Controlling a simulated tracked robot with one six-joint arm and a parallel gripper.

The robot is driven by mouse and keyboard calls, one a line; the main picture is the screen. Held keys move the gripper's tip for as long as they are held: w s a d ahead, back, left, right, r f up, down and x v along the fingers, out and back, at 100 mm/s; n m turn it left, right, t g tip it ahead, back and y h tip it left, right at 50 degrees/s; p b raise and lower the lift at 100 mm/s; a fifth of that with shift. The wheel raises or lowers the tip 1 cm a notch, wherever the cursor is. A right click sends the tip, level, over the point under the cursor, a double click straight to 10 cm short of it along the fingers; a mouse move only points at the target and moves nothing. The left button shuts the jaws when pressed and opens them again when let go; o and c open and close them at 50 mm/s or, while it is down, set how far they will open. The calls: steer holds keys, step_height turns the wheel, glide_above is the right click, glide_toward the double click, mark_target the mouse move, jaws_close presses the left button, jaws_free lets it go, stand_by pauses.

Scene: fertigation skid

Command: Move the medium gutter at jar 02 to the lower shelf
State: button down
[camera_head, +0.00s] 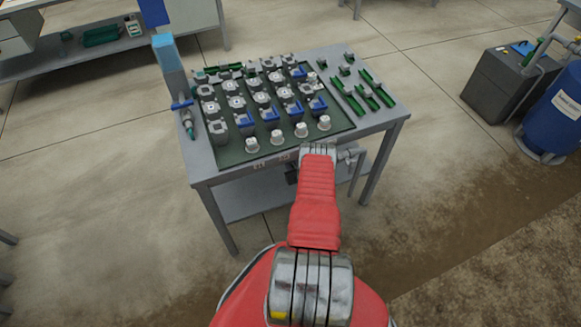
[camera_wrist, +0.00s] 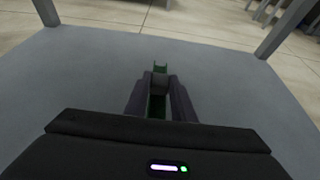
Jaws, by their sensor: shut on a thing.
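In the wrist view my gripper (camera_wrist: 160,84) is shut on a green gutter (camera_wrist: 160,68). The gutter's far end sticks out past the fingertips, and its near part shows between the fingers. The grey lower shelf (camera_wrist: 75,75) fills the view beneath and around it. I cannot tell whether the gutter touches the shelf. In the head view the lower shelf (camera_head: 237,204) shows under the bench, and my red arm reaches to the bench's front edge. The held gutter is not clearly visible there. I cannot tell which jar is jar 02.
The bench top (camera_head: 402,108) above carries a dark green tray (camera_head: 232,158) of several grey and blue fittings. More green gutters (camera_head: 367,96) lie at its right. Bench legs (camera_wrist: 287,27) bound the shelf's far corners. A blue drum (camera_head: 556,115) stands far right.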

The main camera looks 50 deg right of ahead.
steer(key=shift+f, duration=1.6)
steer(key=shift+f, duration=0.15)
steer(key=c, duration=1.5)
jaws_free()
steer(key=shift+v, duration=6.1)
